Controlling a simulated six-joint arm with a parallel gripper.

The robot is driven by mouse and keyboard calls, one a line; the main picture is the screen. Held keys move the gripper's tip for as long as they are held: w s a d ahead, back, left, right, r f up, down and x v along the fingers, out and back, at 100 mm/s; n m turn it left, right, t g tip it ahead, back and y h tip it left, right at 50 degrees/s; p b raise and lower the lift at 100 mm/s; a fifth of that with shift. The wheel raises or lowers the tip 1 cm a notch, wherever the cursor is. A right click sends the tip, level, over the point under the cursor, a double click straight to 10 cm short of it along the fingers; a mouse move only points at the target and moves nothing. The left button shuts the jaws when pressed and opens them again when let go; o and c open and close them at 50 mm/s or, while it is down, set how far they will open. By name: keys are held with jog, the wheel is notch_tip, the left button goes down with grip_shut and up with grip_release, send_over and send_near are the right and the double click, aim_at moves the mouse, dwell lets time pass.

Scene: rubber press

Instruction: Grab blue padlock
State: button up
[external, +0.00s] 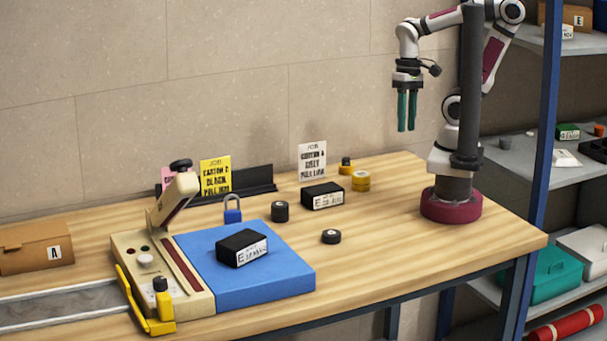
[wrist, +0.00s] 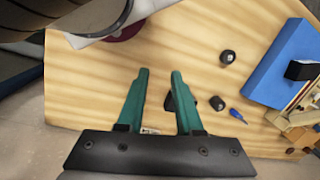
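The blue padlock (external: 232,212) stands upright on the wooden table behind the blue block, with its grey shackle on top. In the wrist view a small blue shape, which looks like the padlock (wrist: 237,116), lies right of the fingers. My gripper (external: 407,130) hangs high above the table at the right, its two green fingers pointing down. In the wrist view the fingers of my gripper (wrist: 160,72) are apart with nothing held between them. The padlock is well away from my gripper, to its left in the external view.
A blue block (external: 285,282) carries a black labelled box (external: 242,248) beside a beige press (external: 160,260). A black cylinder (external: 280,212) stands just right of the padlock. Another black box (external: 322,196) and a black disc (external: 331,237) are farther right. The table's front right is clear.

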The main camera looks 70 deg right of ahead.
jog(key=o, duration=0.4)
jog(key=w+d+f+n+t+h, duration=0.1)
jog(key=w+d+f+n+t, duration=0.15)
jog(key=w, duration=0.55)
jog(key=n+t+y, duration=0.5)
jog(key=n+t, duration=0.2)
jog(key=n, duration=0.3)
send_near(237, 210)
jog(key=shift+g, duration=0.25)
jog(key=x, duration=1)
jog(key=shift+w+r, duration=0.15)
jog(key=shift+r, duration=0.1)
